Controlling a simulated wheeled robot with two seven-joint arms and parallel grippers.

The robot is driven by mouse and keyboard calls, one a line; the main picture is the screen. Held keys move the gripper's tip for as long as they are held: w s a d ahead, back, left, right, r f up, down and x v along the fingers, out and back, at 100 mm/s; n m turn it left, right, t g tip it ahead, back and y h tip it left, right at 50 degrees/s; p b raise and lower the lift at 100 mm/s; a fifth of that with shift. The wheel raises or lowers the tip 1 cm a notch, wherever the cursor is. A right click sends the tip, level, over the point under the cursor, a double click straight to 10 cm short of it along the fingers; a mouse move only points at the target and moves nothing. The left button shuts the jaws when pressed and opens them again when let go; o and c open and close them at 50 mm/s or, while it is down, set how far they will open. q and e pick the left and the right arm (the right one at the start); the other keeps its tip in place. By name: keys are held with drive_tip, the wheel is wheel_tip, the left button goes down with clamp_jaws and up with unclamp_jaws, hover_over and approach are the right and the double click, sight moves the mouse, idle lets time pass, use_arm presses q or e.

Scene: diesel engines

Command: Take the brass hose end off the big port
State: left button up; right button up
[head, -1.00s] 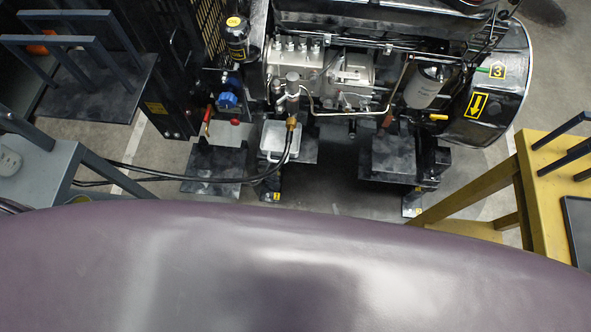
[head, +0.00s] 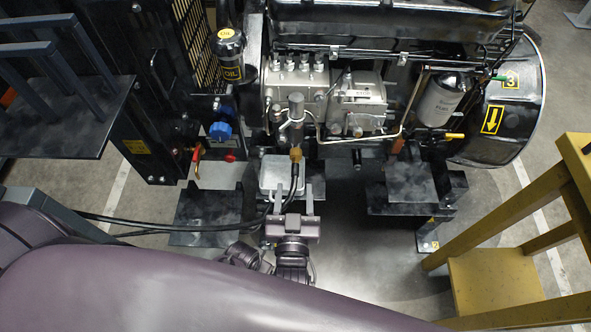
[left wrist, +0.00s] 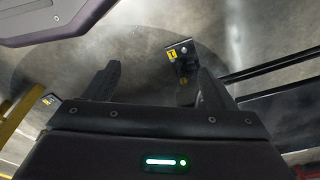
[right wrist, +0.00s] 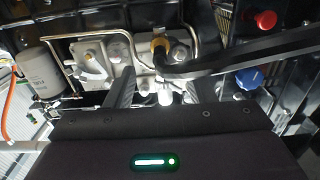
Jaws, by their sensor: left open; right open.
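The brass hose end (head: 296,154) sits at the lower front of the grey pump body, with a black hose running down from it and off to the left. It also shows in the right wrist view (right wrist: 159,46), against the metal housing; the port behind it is hidden. My right gripper (head: 290,194) is open, below and short of the brass end in the head view, with the hose passing close to its fingers. In the right wrist view the brass end is beyond the fingertips, roughly between them. My left gripper (left wrist: 159,70) is open and empty above the floor.
A red-handled valve (head: 196,156) and a blue cap (head: 220,131) are to the left. A white filter (head: 441,101) hangs right. A yellow stand (head: 500,285) stands at the lower right.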

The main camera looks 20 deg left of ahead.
sight(295, 178)
drive_tip(key=shift+b+x, duration=0.45)
drive_tip(key=shift+x, duration=0.7)
drive_tip(key=shift+b+x, duration=0.4)
drive_tip(key=shift+x, duration=2.15)
use_arm(q)
wheel_tip(295, 178, up, 7)
drive_tip(key=w+d, duration=0.1)
drive_tip(key=shift+w+d, duration=0.35)
drive_tip(key=shift+w, duration=0.05)
use_arm(e)
drive_tip(key=shift+f, duration=0.1)
clamp_jaws()
